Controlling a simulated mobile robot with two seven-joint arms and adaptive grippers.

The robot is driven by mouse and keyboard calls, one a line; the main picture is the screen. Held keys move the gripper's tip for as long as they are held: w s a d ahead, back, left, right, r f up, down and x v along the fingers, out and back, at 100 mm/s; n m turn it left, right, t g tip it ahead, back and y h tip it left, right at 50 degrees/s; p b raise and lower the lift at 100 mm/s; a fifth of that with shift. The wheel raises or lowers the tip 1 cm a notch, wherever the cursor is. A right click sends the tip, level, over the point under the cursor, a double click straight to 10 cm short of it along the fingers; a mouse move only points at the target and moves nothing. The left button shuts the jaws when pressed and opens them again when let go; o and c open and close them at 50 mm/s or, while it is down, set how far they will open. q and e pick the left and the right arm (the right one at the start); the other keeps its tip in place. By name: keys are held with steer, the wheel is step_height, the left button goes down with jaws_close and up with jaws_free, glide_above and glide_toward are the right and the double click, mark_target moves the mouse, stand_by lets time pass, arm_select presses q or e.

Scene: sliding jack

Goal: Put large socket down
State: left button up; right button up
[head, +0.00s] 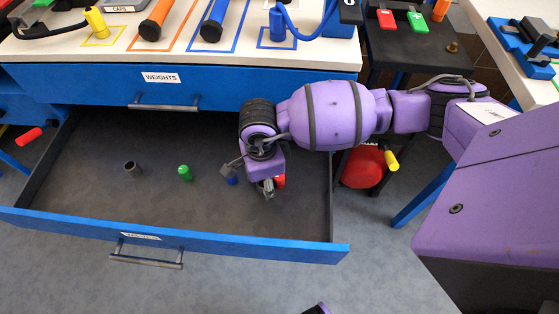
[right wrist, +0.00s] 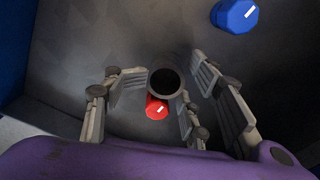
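The dark, hollow socket (right wrist: 164,83) shows in the right wrist view with its open mouth toward the camera. My right gripper (right wrist: 168,92) has its fingers close around its sides. A red piece (right wrist: 157,110) shows just behind and below it; whether they touch I cannot tell. In the head view my right gripper (head: 266,187) is low in the open drawer, beside the red piece (head: 279,181); the held socket is hard to make out there. My left gripper is out of view.
The open drawer (head: 180,228) also holds a dark hollow cylinder (head: 132,169), a green piece (head: 185,173) and a blue piece (head: 231,178). The blue piece also shows in the right wrist view (right wrist: 235,15). The drawer floor is clear in front. A closed drawer (head: 220,97) sits above.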

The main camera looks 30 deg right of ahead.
steer(key=shift+o, duration=0.9)
steer(key=shift+w, duration=0.1)
steer(key=shift+r, duration=0.1)
steer(key=shift+r, duration=0.1)
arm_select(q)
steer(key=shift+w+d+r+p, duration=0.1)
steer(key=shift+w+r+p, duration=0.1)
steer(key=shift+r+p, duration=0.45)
arm_select(e)
step_height(320, 180, up, 12)
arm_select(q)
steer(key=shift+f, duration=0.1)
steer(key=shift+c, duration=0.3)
